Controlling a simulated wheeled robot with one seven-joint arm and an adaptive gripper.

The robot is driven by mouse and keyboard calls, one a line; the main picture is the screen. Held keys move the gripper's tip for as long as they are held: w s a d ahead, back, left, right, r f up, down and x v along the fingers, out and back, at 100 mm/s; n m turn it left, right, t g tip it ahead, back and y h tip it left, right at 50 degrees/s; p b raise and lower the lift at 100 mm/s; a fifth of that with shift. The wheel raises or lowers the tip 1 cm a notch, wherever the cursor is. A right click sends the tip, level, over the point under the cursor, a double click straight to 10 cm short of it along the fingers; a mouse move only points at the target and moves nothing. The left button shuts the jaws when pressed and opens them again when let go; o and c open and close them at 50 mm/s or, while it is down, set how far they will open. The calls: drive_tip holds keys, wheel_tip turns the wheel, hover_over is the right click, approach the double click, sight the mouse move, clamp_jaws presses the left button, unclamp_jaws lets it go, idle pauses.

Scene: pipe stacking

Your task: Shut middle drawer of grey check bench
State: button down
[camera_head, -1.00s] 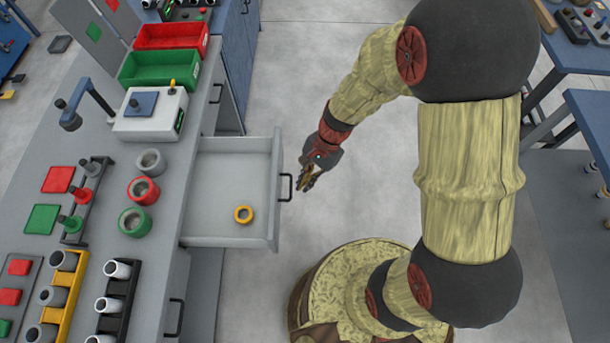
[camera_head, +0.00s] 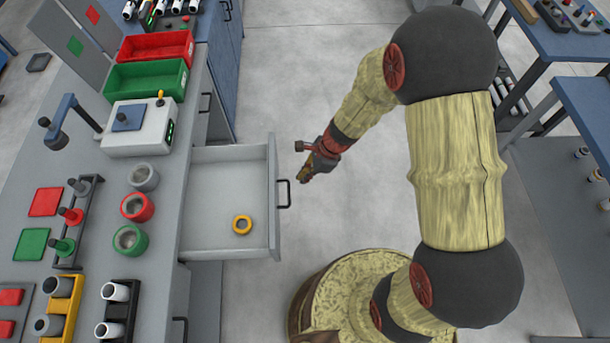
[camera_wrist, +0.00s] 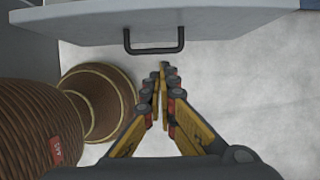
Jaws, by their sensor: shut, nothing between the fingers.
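The open drawer (camera_head: 225,197) sticks out to the right from the grey bench (camera_head: 165,215) in the head view. A yellow ring (camera_head: 242,224) lies inside it. Its front carries a black bar handle (camera_head: 284,193), which also shows in the wrist view (camera_wrist: 154,48). My gripper (camera_head: 303,177) is just right of the drawer front, near the handle and apart from it. In the wrist view my gripper (camera_wrist: 163,72) has its fingertips together, empty, and points toward the drawer front (camera_wrist: 200,22) just below the handle.
On the bench top stand a red bin (camera_head: 157,46), a green bin (camera_head: 146,80), a white device (camera_head: 137,128) and several pipe pieces. A lower handle (camera_head: 180,332) shows on the bench front. Blue tables stand at the right. Clear floor lies between.

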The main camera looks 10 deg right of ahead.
drive_tip(key=a+f+b, duration=0.1)
drive_tip(key=a+f, duration=0.1)
drive_tip(key=a+f+b, duration=0.2)
drive_tip(key=a+f, duration=0.1)
drive_tip(key=shift+w+a+f, duration=0.1)
drive_tip(key=shift+w+f, duration=0.05)
drive_tip(key=shift+f, duration=0.2)
drive_tip(key=shift+a, duration=0.5)
drive_tip(key=shift+w, duration=0.1)
